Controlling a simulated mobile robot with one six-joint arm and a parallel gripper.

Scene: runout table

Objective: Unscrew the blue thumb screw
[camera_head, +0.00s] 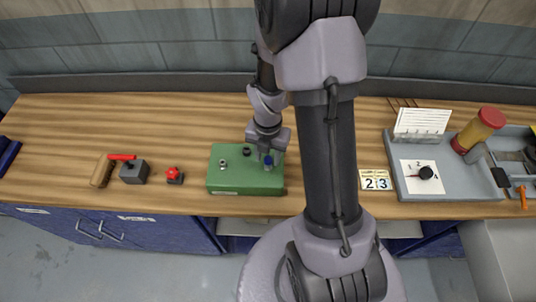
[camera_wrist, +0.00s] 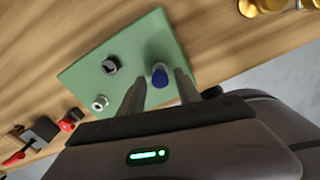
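The blue thumb screw (camera_head: 268,161) stands on the right part of a green block (camera_head: 232,180) on the wooden table. In the wrist view the blue screw (camera_wrist: 159,76) shows between the two fingers of my gripper (camera_wrist: 160,82). A gap shows on each side of it, so the fingers look open and apart from it. In the head view my gripper (camera_head: 266,150) reaches down over the right side of the block. How far the fingertips reach down beside the screw is hard to tell.
A dark round fitting (camera_head: 247,151) and a silver one (camera_head: 223,163) sit on the block, left of the screw. A red-knobbed piece (camera_head: 174,176) and a red-handled grey block (camera_head: 134,172) stand to the left. A grey dial panel (camera_head: 448,187) lies at right.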

